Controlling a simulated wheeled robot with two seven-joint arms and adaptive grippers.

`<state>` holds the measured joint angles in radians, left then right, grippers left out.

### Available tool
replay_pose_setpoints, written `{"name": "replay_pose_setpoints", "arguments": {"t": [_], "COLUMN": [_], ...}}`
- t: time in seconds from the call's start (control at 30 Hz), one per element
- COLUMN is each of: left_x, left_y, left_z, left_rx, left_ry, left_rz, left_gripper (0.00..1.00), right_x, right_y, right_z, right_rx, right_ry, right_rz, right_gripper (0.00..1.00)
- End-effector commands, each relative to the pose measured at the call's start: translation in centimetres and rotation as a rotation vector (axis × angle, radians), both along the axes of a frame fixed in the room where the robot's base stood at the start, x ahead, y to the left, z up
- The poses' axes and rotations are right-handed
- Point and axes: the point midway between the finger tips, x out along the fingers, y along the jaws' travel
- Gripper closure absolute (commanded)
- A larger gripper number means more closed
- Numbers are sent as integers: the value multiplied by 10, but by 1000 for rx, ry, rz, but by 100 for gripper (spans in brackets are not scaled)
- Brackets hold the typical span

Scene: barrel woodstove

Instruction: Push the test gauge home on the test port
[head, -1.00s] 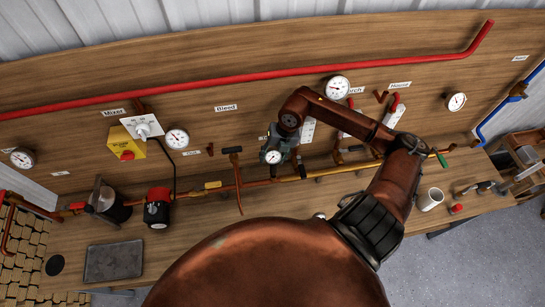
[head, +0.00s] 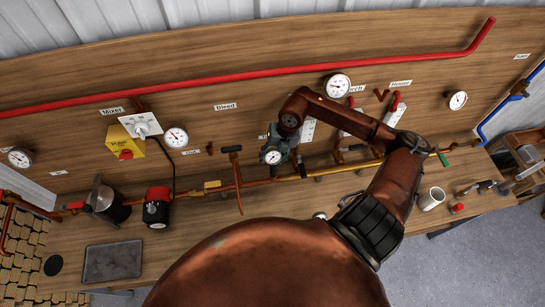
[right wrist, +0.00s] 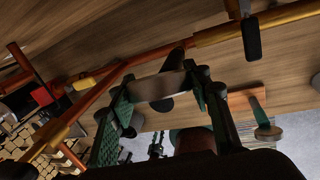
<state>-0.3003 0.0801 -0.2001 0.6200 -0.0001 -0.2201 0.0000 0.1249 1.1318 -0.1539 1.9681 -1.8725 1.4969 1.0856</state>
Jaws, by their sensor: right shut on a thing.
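The test gauge (head: 272,157) is a small round dial with a white face, held in front of the pipe run in the middle of the head view. My right gripper (head: 280,146) is shut on it. In the right wrist view the gauge shows edge-on as a metallic band (right wrist: 160,86) between the two green fingers of my right gripper (right wrist: 162,82). The copper pipe (right wrist: 150,57) passes just beyond it. The test port is hidden or not distinct, so I cannot tell whether the gauge touches it. My left gripper is not in view.
A wooden back panel carries a long red pipe (head: 250,74), several fixed gauges and labels. A yellow box (head: 125,140), a red and black pump (head: 156,206) and a grey tray (head: 112,261) are to the left.

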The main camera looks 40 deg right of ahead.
Motion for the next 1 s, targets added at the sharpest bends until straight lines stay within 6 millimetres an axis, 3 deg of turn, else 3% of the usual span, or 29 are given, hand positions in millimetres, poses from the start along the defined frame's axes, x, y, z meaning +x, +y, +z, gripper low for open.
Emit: {"name": "replay_pose_setpoints", "arguments": {"t": [1.0], "left_x": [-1], "left_y": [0], "left_z": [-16], "left_rx": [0], "left_ry": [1], "left_rz": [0], "left_gripper": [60], "right_x": [0], "right_y": [0], "right_z": [-20], "right_rx": [1], "right_ry": [-1], "right_rz": [0], "right_gripper": [84]}}
